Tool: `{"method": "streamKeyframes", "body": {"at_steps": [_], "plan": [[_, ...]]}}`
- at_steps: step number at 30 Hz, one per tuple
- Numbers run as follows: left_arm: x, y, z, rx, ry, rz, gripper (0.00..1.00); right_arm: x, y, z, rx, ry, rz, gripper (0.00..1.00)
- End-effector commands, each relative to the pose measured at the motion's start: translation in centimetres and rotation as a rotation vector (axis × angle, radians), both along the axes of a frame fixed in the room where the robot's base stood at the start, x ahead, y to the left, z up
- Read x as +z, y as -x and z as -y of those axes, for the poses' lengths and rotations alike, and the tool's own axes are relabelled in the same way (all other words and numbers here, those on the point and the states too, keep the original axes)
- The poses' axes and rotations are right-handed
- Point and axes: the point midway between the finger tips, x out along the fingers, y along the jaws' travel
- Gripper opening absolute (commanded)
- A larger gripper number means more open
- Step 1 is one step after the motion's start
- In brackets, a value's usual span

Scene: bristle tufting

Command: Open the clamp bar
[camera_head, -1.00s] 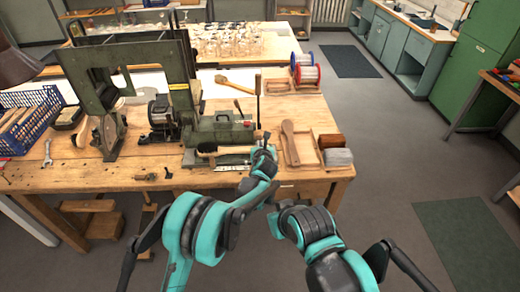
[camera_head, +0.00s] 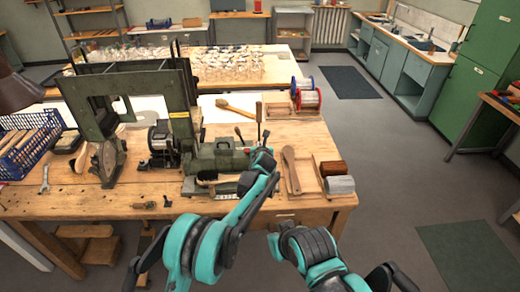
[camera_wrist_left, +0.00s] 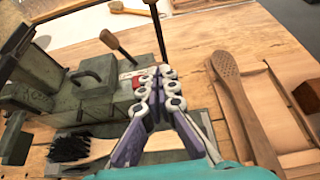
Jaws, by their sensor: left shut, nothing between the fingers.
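A green metal fixture (camera_head: 215,157) stands near the front of the workbench, right of the tall machine. It also shows in the left wrist view (camera_wrist_left: 95,88), with a small red part. A dark lever (camera_head: 258,122) rises at the fixture's right end; it stands close behind my fingertips in the left wrist view (camera_wrist_left: 157,28). I cannot tell which part is the clamp bar. My left gripper (camera_head: 263,157) is at the fixture's right end. In the left wrist view its fingers (camera_wrist_left: 157,82) are together with nothing held; contact with the lever is unclear. My right gripper is not seen.
A wooden-handled brush (camera_wrist_left: 85,148) lies along the fixture's front. A wooden tray with a paddle-shaped brush back (camera_head: 291,170) is at the right. Wood and grey blocks (camera_head: 338,184) sit near the right edge. Wire spools (camera_head: 307,97) stand behind. A blue crate (camera_head: 28,140) is at far left.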

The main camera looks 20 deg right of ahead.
Motion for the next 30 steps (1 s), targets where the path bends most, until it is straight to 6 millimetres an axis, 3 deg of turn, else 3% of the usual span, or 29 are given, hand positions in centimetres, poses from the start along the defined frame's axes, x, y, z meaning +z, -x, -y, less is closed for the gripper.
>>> {"method": "streamKeyframes", "body": {"at_steps": [23,30], "plan": [[0.5,-0.8,-0.1,0.000,0.002,0.010,0.00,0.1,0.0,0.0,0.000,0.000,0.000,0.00],[3.4,0.1,0.1,0.002,0.003,0.009,0.00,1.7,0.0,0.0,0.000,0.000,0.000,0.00]]}}
